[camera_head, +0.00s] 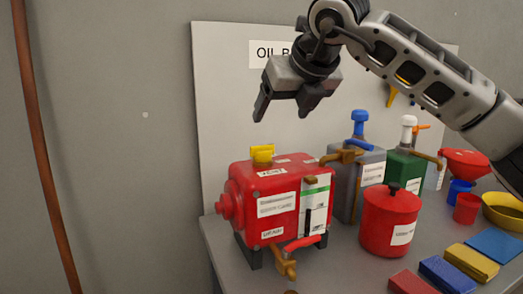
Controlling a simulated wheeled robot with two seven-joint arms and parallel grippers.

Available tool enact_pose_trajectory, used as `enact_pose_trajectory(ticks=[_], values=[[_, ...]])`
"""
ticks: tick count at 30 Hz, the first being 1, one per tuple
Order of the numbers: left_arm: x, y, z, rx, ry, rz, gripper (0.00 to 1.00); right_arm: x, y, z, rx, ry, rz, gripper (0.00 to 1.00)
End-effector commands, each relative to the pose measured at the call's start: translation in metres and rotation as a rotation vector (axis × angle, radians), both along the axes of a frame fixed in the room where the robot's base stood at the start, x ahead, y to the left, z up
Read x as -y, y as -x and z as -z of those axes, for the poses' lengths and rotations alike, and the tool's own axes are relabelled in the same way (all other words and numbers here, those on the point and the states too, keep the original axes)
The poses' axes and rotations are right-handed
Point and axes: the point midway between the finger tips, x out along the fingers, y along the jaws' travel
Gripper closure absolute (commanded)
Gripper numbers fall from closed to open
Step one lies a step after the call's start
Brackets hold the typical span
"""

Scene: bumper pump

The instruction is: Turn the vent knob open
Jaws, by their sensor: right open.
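A red oil tank (272,212) with white labels stands at the left of the bench. A yellow knob (262,154), which looks like the vent knob, sits upright on top of it near the left end. My right gripper (283,111) is open and empty, pointing down above the tank. It is apart from the yellow knob, higher and slightly to its right in the picture. A red-handled tap (302,243) with a brass spout is on the tank's lower front. My left gripper is not in view.
A grey can with a blue-topped pump (359,123), a green can (404,169) and a lidded red canister (389,221) stand to the right. Funnels, cups, a yellow bowl (504,212) and folded cloths lie farther right. A backboard (222,95) rises behind.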

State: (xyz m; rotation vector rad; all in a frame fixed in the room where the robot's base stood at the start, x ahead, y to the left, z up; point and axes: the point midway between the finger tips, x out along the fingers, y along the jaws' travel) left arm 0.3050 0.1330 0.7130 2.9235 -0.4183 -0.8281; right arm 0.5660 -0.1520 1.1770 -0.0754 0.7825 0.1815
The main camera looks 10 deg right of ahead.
Motion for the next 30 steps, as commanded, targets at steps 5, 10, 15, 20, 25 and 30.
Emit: enact_pose_trajectory(ticks=[5, 10, 15, 20, 25, 30], values=[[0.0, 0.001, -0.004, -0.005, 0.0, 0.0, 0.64, -0.005, -0.026, 0.027, -0.005, 0.001, 0.0, 0.25], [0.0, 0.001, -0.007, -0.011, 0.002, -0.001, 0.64, -0.011, -0.053, 0.053, -0.004, 0.0, 0.001, 0.25], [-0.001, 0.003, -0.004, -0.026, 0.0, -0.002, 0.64, -0.015, -0.075, 0.076, -0.004, 0.0, 0.001, 0.25], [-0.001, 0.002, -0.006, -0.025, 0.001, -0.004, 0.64, -0.018, -0.09, 0.091, -0.003, 0.0, -0.001, 0.25], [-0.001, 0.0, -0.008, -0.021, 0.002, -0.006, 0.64, -0.019, -0.097, 0.098, 0.0, 0.0, 0.0, 0.25], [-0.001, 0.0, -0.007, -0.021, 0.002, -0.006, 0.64, -0.019, -0.097, 0.099, 0.0, 0.0, 0.0, 0.25]])
